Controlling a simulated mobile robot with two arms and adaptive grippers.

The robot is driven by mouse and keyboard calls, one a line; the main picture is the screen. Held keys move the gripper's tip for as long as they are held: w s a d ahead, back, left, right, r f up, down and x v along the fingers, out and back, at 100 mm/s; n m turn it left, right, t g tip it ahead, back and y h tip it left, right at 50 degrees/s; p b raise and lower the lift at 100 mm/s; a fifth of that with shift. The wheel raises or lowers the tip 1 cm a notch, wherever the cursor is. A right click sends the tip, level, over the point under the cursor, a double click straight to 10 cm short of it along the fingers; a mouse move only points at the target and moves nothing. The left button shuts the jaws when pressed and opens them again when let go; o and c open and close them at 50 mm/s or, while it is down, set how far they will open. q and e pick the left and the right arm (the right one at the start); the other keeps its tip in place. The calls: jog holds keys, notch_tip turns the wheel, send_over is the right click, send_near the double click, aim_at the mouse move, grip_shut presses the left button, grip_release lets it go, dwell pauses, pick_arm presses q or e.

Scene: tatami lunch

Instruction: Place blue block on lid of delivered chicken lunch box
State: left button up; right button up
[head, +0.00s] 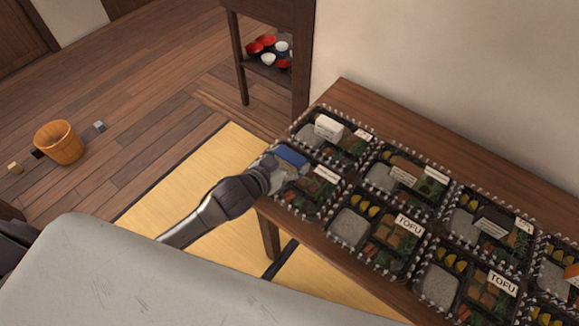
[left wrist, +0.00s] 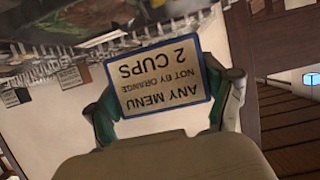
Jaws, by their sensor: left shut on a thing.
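My left gripper (head: 279,164) is shut on a blue block (head: 291,155). In the left wrist view the block (left wrist: 160,78) is held between both fingers and shows a cream face with a blue edge, reading "ANY MENU NOT BY ORANGE 2 CUPS" upside down. In the head view it is over the near-left lunch box (head: 325,191), at the table's left end. Whether it touches that lid cannot be told. That box's label is too small to read, so I cannot tell which box is chicken. My right gripper is not in view.
Several lunch boxes stand close together in two rows on the wooden table (head: 345,92). Two near-row boxes carry TOFU labels (head: 409,225). A white block (head: 328,127) lies on the far-left box. A wooden bucket (head: 60,142) stands on the floor at left.

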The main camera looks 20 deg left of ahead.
aim_at(289, 169)
pick_arm(q)
jog(key=shift+f, duration=2.05)
jog(key=shift+f, duration=0.1)
jog(key=o, duration=1)
jog(key=v, duration=1.2)
jog(key=shift+r, duration=0.2)
